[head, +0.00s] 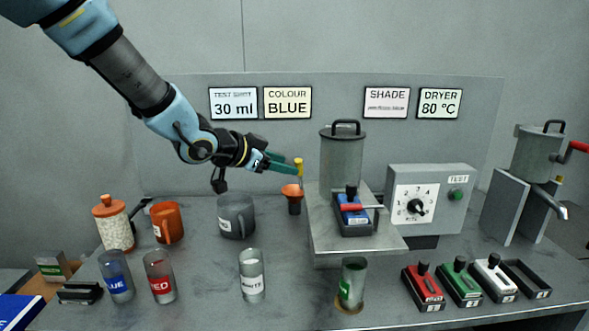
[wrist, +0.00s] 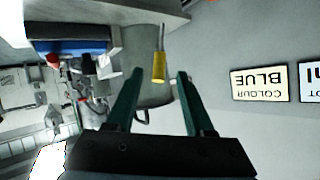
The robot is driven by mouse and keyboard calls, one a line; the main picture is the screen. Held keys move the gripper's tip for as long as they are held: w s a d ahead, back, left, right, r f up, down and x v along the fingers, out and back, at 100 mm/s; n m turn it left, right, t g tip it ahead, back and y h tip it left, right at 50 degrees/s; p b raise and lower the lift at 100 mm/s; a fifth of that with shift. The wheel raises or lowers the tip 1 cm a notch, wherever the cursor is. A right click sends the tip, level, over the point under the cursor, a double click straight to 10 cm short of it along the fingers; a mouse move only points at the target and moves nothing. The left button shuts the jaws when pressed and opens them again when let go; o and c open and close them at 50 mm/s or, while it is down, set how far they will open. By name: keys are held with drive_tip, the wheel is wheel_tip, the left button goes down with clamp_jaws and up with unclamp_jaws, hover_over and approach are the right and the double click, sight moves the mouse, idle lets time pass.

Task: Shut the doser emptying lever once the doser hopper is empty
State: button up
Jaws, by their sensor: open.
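The doser hopper (head: 341,160) is a grey lidded cylinder with a black top handle, on a raised metal stand. Its lid hides the inside, so I cannot tell whether it is empty. A yellow-gripped lever (head: 299,166) stands upright on a thin rod at the hopper's left. It also shows in the wrist view (wrist: 159,68), in line with the gap between my fingers. My gripper (head: 292,167) is open and empty, its green fingers pointing right at the lever. In the wrist view my gripper (wrist: 160,75) frames the yellow grip; contact is not clear.
A blue cartridge (head: 352,212) sits on the stand (head: 325,233). A green-labelled glass (head: 353,281) stands in front. A grey mug (head: 237,216) is left. A dial box (head: 432,190) and a second lidded vessel (head: 535,155) are right.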

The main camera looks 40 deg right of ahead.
drive_tip(key=shift+a+r, duration=0.25)
drive_tip(key=shift+a, duration=0.25)
